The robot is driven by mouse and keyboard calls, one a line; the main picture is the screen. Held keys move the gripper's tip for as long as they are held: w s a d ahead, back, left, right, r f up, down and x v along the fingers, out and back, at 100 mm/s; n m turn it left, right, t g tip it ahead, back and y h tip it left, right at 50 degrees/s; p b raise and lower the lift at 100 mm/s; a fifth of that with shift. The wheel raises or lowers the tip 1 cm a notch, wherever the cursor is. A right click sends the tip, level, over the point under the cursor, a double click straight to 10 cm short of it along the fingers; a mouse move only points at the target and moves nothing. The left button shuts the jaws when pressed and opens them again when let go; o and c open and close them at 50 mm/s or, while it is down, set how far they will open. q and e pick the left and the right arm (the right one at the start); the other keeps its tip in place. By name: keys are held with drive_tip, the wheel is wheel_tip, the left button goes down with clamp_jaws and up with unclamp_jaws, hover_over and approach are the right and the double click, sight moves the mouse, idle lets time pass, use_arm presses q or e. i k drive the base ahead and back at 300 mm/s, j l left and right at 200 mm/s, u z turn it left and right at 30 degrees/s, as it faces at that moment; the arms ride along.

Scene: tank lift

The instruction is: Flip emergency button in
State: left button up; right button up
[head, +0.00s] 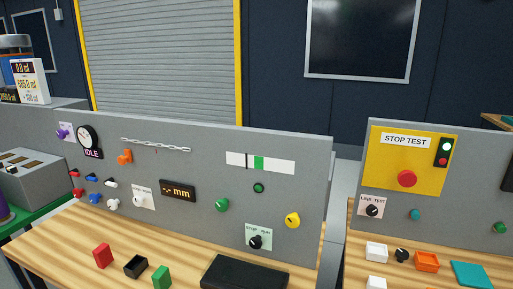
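The likely emergency button is a round red button (407,178) on a yellow panel (385,165) labelled "STOP TEST" at the right. The panel is fixed on an upright grey board (350,140). From this view I cannot tell whether the button is pressed in or out. Neither of my grippers is in the head view.
A left grey board (300,200) carries knobs, a chain and displays. Red (103,256), black and green blocks and a dark box (244,273) lie on its wooden table. The right table holds white, orange (427,262) and teal (472,274) parts. A gap separates the tables.

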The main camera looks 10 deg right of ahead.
sight(407, 178)
drive_tip(key=z, duration=1.8)
drive_tip(key=k+j+z, duration=0.1)
drive_tip(key=j+z, duration=0.3)
drive_tip(key=k+j+z, duration=0.15)
drive_tip(key=z, duration=0.2)
